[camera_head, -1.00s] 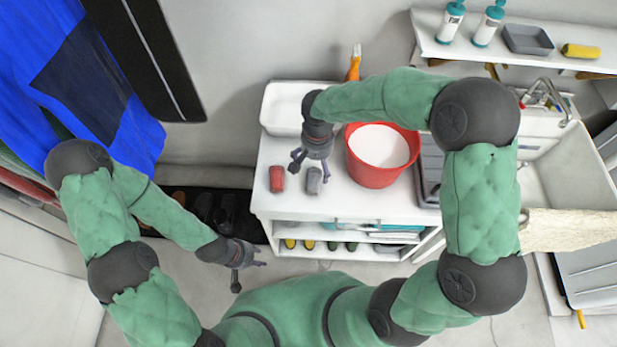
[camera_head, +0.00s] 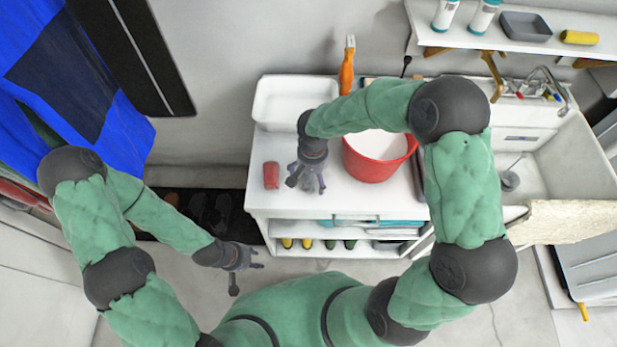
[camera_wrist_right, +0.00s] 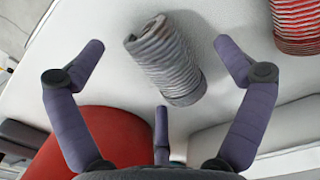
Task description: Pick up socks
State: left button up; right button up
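A grey rolled sock (camera_wrist_right: 166,58) lies on the white table top. In the right wrist view it sits between the spread fingers of my right gripper (camera_wrist_right: 165,75), which is open and not touching it as far as I can see. In the head view my right gripper (camera_head: 308,182) is over the table and mostly hides the grey sock. A red rolled sock (camera_head: 271,175) lies on the table just left of that gripper, and it also shows at the top right of the wrist view (camera_wrist_right: 296,22). My left gripper (camera_head: 245,268) is open and empty, off the table's left front side.
A red bucket (camera_head: 372,168) stands right of my right gripper, and a white tray (camera_head: 262,116) behind it. An orange bottle (camera_head: 347,72) is at the back. A sink (camera_head: 560,165) lies to the right. Below the table top are shelves (camera_head: 300,229) with shoes.

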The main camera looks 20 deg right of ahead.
jog(key=c, duration=1.1)
